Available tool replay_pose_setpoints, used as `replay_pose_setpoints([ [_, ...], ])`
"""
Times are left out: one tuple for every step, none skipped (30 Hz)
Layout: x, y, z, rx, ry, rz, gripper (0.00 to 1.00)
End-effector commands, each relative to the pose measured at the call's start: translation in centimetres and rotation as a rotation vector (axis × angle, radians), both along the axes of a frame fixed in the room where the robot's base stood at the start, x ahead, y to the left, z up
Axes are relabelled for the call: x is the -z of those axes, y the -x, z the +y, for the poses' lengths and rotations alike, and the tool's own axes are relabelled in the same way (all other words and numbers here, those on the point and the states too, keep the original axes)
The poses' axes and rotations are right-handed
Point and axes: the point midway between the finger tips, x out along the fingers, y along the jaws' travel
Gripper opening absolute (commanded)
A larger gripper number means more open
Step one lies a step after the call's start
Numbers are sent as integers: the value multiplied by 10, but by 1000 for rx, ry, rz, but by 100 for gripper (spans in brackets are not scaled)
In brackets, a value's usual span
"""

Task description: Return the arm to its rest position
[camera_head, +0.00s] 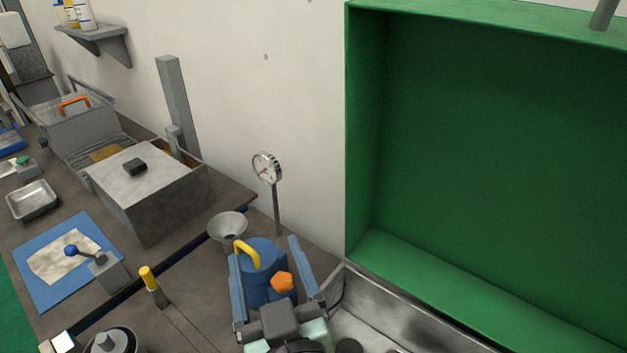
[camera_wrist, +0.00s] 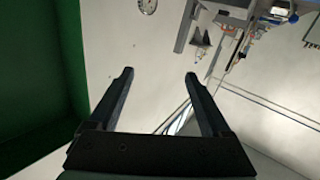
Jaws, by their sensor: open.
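My gripper (camera_head: 264,250) is at the lower middle of the head view, fingers spread apart. In the wrist view my gripper (camera_wrist: 158,74) is open, with nothing between its fingers and pale wall beyond them. In the head view a blue rounded body (camera_head: 262,256) with a yellow handle (camera_head: 247,254) and an orange knob (camera_head: 282,281) shows between the fingers. The wrist view shows no such body between them. My gripper hides part of the bench there.
A large green open box (camera_head: 440,130) fills the right; its side (camera_wrist: 35,80) shows in the wrist view. A dial gauge (camera_head: 267,168) stands behind a metal funnel (camera_head: 228,226). A grey lidded box (camera_head: 150,195), a blue mat (camera_head: 38,288) and a metal tray (camera_head: 32,201) occupy the left bench.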

Motion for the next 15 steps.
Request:
replay_pose_setpoints([
  [-38,-11,-4,27,-10,-81,82],
  [-59,-15,-7,45,-20,-124,82],
  [-87,-19,-12,68,-32,-184,82],
  [-109,-21,-15,86,-43,-228,82],
  [-130,-22,-18,102,-55,-273,82],
  [-158,-21,-23,122,-73,-333,82],
  [-180,-19,-26,138,-87,-380,82],
  [-201,-16,-29,151,-103,-426,82],
  [-228,-11,-33,168,-123,-487,82],
  [-247,-6,-36,179,-139,-530,82],
  [-265,0,-39,189,-154,-572,82],
  [-286,8,-42,201,-174,-625,82],
  [-301,14,-45,209,-187,-661,82],
  [-314,20,-47,216,-201,-693,82],
  [-329,28,-49,222,-217,-732,82],
])
